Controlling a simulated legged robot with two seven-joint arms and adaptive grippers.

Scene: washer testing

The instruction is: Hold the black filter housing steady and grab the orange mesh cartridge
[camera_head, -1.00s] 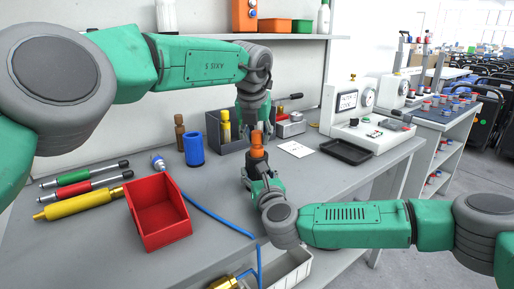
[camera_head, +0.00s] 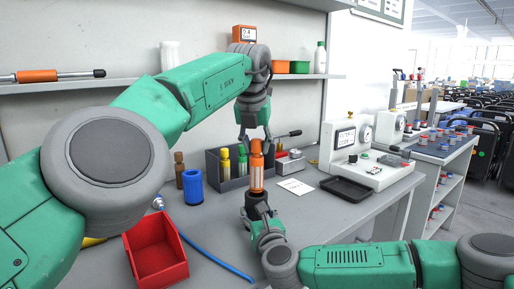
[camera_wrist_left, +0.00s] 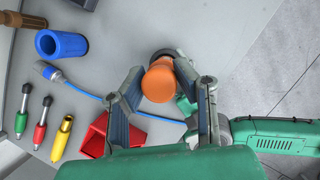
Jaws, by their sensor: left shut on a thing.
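The orange mesh cartridge (camera_head: 257,172) stands upright in the head view, directly above the black filter housing (camera_head: 257,204). My left gripper (camera_head: 256,146) comes down from above and is shut on the cartridge's upper part. In the left wrist view the cartridge (camera_wrist_left: 159,82) shows end-on between the left fingers (camera_wrist_left: 155,88). My right gripper (camera_head: 259,217) is low, around the black housing, and appears shut on it. Whether the cartridge's lower end is still inside the housing's mouth cannot be told.
A red bin (camera_head: 157,254), a blue cup (camera_head: 193,187) and a blue hose (camera_head: 215,255) lie to the left. A white tester (camera_head: 365,150) and black tray (camera_head: 346,189) are at right. The bench between is mostly clear.

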